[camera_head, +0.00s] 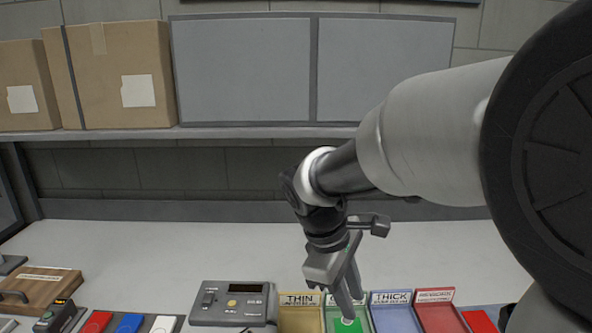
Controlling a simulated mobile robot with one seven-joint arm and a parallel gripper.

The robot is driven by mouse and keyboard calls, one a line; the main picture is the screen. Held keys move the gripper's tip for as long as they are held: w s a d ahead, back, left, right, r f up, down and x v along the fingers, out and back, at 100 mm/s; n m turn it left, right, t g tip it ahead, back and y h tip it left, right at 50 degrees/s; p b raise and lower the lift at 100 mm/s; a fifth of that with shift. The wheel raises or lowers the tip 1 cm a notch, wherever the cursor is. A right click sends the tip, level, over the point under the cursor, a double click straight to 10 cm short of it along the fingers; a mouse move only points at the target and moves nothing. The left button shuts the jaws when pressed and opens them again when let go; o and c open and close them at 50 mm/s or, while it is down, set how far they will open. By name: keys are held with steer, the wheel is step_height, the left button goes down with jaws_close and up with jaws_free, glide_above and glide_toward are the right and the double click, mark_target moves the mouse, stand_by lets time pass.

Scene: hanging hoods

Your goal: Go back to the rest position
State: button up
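My gripper (353,306) hangs at the end of my arm, fingers pointing down, over or in front of the green tray (366,325) at the bottom of the view. The two fingers lie close together from this angle, so I cannot tell whether they are open or shut. No held object is visible between them. A pale round thing shows in the green tray just below the fingertips, partly hidden. My arm reaches in from the right and covers much of that side.
A tan tray (300,320) labelled THIN, a blue tray (392,318) labelled THICK and a red tray (440,316) flank the green one. A grey device (233,304) and wooden box (40,288) stand left. Cardboard boxes (123,75) sit on a shelf (230,132) above. The rear counter (170,250) is clear.

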steer(key=s+d+r+m+t+y+p, duration=0.3)
steer(key=s+r+m+t, duration=0.1)
steer(key=s+r+m, duration=0.6)
steer(key=shift+s+d+m+y, duration=0.35)
steer(key=shift+s+m, duration=0.35)
steer(key=shift+s, duration=0.4)
steer(key=shift+r, duration=0.1)
